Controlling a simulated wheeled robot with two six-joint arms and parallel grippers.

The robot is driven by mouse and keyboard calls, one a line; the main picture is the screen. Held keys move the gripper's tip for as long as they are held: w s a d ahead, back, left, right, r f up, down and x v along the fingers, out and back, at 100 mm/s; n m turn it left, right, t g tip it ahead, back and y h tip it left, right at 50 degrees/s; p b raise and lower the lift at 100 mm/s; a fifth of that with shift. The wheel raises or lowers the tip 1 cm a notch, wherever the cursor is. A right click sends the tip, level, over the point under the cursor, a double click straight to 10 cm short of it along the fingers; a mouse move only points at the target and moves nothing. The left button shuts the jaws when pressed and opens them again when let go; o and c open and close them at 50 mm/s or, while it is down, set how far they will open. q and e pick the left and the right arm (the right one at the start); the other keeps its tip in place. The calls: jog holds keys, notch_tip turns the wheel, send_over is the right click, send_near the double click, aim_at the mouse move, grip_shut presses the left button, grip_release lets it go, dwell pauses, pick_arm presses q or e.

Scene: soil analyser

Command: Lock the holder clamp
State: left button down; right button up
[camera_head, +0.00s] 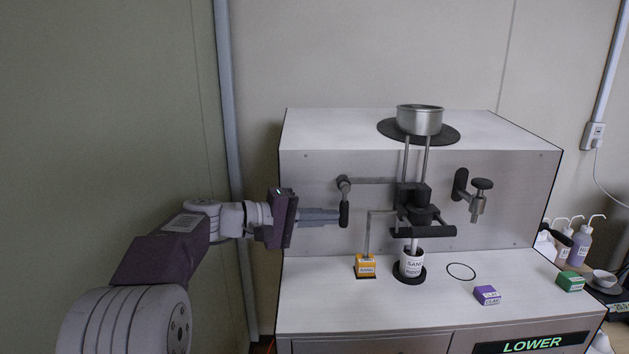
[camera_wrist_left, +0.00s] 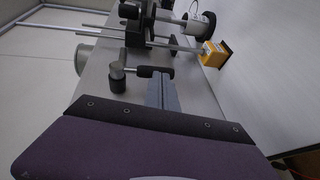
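The holder clamp (camera_head: 413,197) is a black block on two vertical metal rods at the front of the analyser. A grey crank arm with a black handle (camera_head: 344,213) stands left of it, the handle hanging upright. The handle also shows in the left wrist view (camera_wrist_left: 152,72). My left gripper (camera_head: 338,216) points right, its tips at the handle, touching or nearly so. Its fingers (camera_wrist_left: 160,78) lie close together, with no clear gap. I cannot see the handle between them. The right gripper is not in view.
The white analyser (camera_head: 320,310) has a metal pan (camera_head: 419,120) on top. A white sand cup (camera_head: 411,266) stands under the clamp, beside a yellow block (camera_head: 365,267). Purple (camera_head: 487,295) and green (camera_head: 569,281) blocks lie to the right. A knobbed valve (camera_head: 478,199) projects from the front panel.

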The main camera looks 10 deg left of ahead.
pick_arm(q)
jog(key=v, duration=0.9)
